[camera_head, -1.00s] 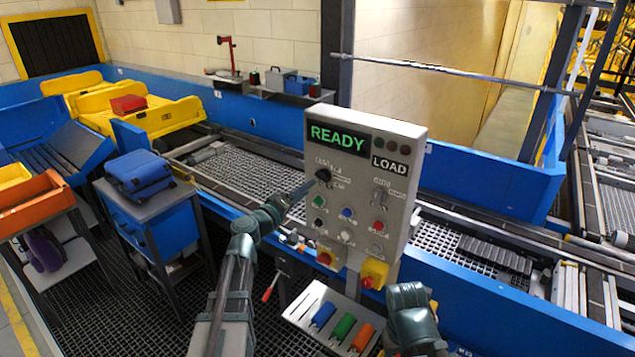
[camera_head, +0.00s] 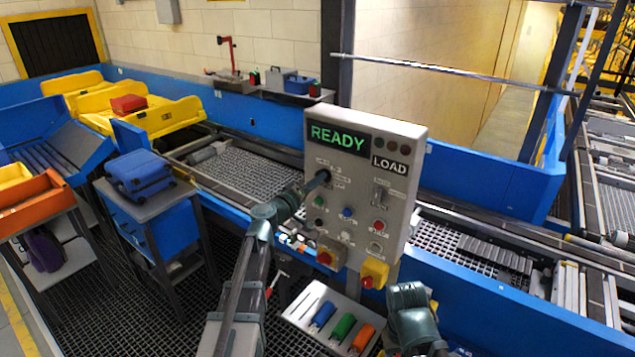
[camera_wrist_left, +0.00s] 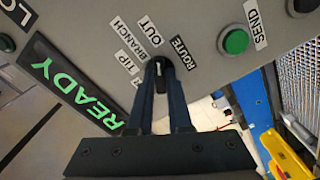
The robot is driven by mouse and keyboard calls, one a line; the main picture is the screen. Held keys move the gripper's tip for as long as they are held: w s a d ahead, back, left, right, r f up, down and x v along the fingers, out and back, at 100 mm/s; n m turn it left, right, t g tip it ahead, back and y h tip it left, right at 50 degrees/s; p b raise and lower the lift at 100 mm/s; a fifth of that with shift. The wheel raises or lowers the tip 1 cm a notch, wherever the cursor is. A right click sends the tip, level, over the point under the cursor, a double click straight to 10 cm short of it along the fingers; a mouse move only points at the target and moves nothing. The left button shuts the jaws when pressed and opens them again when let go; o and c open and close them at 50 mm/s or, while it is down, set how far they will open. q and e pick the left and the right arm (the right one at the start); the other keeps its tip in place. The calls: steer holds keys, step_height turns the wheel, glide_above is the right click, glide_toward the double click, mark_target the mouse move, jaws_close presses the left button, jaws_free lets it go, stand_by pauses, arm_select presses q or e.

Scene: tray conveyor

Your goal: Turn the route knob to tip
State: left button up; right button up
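The grey control panel (camera_head: 395,215) stands in the middle of the head view with a green READY display (camera_head: 337,138) and a LOAD label. The black route knob (camera_wrist_left: 158,68) is on its face, with the labels BRANCH, OUT and ROUTE around it; another label is partly hidden behind my fingers. The knob's white mark points up in the left wrist view, toward the gap between BRANCH and OUT. My left gripper (camera_wrist_left: 161,80) has its two fingers closed on either side of the knob; it also shows in the head view (camera_head: 318,181). My right gripper's fingers are not seen.
A green SEND button (camera_wrist_left: 235,41) and other buttons sit close to the knob. A red button (camera_head: 326,257) and a yellow box (camera_head: 374,272) are lower on the panel. A tray of coloured handles (camera_head: 330,318) lies below. The conveyor (camera_head: 465,250) runs behind.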

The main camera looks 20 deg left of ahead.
arm_select(q)
jaws_close()
steer(key=shift+n, duration=8)
steer(key=o, duration=0.6)
jaws_free()
steer(key=shift+c, duration=0.2)
